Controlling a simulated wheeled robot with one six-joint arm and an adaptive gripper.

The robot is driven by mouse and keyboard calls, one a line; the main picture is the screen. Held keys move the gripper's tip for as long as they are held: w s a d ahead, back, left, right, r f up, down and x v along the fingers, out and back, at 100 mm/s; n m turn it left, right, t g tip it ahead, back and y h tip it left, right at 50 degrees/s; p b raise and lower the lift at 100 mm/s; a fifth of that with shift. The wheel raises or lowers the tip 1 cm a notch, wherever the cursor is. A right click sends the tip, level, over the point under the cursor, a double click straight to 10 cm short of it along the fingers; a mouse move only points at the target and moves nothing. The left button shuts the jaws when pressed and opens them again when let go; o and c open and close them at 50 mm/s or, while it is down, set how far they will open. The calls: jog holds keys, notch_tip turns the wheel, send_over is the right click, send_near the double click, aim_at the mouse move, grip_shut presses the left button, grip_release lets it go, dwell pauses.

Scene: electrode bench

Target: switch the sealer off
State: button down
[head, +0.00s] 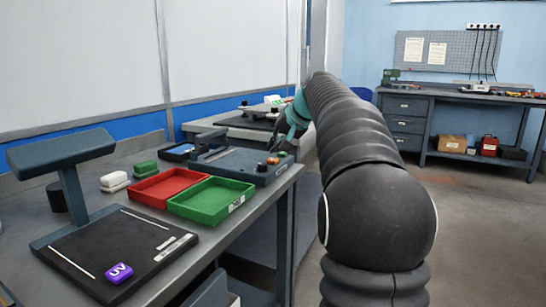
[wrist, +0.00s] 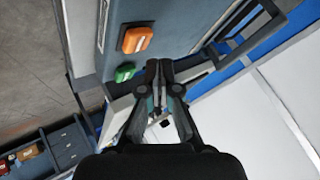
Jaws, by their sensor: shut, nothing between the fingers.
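The sealer is the blue-grey unit (head: 232,163) on the bench in the head view. Its top fills the upper middle of the wrist view (wrist: 185,38). An orange button (wrist: 137,39) and a smaller green button (wrist: 124,72) sit near its edge. The orange button also shows small in the head view (head: 273,160). I cannot read any label by the buttons. My gripper (wrist: 160,68) is shut and empty, with its fingertips just right of the green button in the wrist view. I cannot tell whether it touches anything. In the head view my arm partly hides it.
A red tray (head: 166,187) and a green tray (head: 212,201) stand in front of the sealer. A black UV plate with a lamp post (head: 70,188) stands at the near left. Another workbench (head: 462,96) stands at the back right, beyond open floor.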

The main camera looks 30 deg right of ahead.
aim_at(275, 159)
jog(key=shift+r+p, duration=2.15)
jog(key=shift+r, duration=0.45)
